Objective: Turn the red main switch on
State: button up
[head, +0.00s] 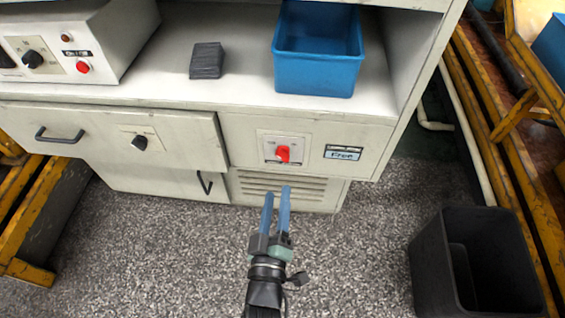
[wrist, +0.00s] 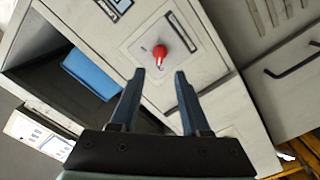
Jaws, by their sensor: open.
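My gripper (head: 277,190) has two blue fingers, apart and empty, in front of and below the switch in the head view. In the wrist view my gripper (wrist: 160,74) points toward the switch plate without visible contact. The exact setting of the knob is hard to read.
A label (head: 343,153) reading "Free" sits right of the switch. A black knob (head: 140,142) is on the drawer front to the left. A blue bin (head: 318,55) and a dark block (head: 207,60) stand on the countertop. A black waste bin (head: 430,260) stands on the floor at right.

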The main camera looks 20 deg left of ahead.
aim_at(283, 159)
jog(key=b+x, duration=0.1)
jog(key=x, duration=0.9)
jog(key=shift+c, duration=0.3)
grip_shut()
